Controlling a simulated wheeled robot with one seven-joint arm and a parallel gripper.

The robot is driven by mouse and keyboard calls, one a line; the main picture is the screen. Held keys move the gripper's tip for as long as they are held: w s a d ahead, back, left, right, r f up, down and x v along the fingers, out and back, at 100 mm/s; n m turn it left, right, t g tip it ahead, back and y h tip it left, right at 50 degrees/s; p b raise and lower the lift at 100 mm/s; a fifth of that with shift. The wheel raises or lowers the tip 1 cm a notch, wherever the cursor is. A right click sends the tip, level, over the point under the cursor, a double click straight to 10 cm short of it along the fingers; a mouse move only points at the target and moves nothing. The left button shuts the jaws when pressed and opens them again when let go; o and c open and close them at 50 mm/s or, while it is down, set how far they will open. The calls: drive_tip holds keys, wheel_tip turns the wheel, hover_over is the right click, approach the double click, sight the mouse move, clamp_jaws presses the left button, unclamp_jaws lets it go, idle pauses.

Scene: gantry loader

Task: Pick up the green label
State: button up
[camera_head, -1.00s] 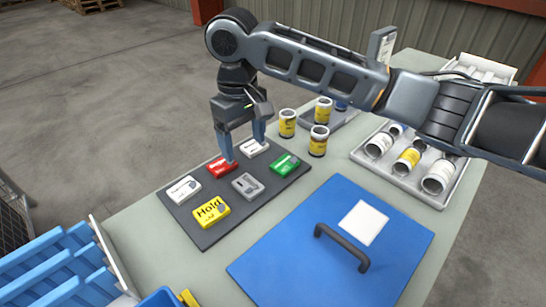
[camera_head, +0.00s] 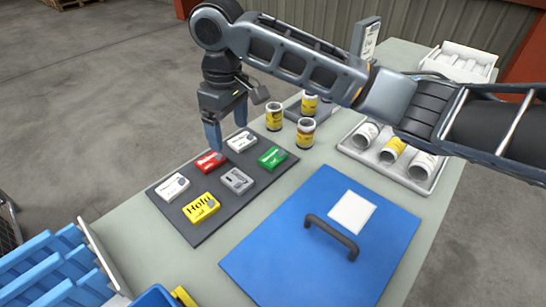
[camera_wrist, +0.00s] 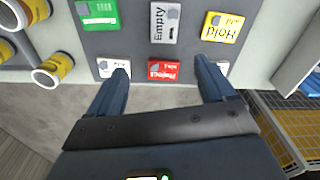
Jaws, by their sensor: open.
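The green label (camera_head: 272,157) lies flat on the dark mat (camera_head: 203,228), at its right side in the head view. In the wrist view the green label (camera_wrist: 98,14) is at the top left, cut by the frame edge. My gripper (camera_head: 229,138) is open and empty, above the far edge of the mat. In the wrist view its two fingertips (camera_wrist: 162,66) point at the row with the red label (camera_wrist: 163,70), spread wider than that label. The green label is beyond the fingers, off to one side, and nothing touches it.
Other labels share the mat: yellow (camera_head: 201,207), grey (camera_head: 236,180) and white ones (camera_head: 173,187). Small yellow-banded cans (camera_head: 305,132) stand just behind the green label. A blue lid with a dark handle (camera_head: 285,250) lies to the right. A tray of cylinders (camera_head: 420,178) stands farther right.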

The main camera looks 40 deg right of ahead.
drive_tip(key=w+d+n+p, duration=0.2)
drive_tip(key=d+n, duration=0.2)
drive_tip(key=n, duration=0.4)
drive_tip(key=n+p, duration=0.2)
drive_tip(key=n, duration=0.6)
approach(273, 156)
drive_tip(key=shift+s+a+f+g, duration=0.1)
drive_tip(key=shift+a+f+g, duration=0.05)
drive_tip(key=shift+f+g, duration=0.15)
wheel_tip(273, 156, down, 2)
drive_tip(key=shift+f, duration=0.1)
drive_tip(key=f, duration=0.5)
drive_tip(key=shift+w+f, duration=0.25)
drive_tip(key=shift+f, duration=0.05)
drive_tip(key=c, duration=1.1)
drive_tip(key=shift+r, duration=0.1)
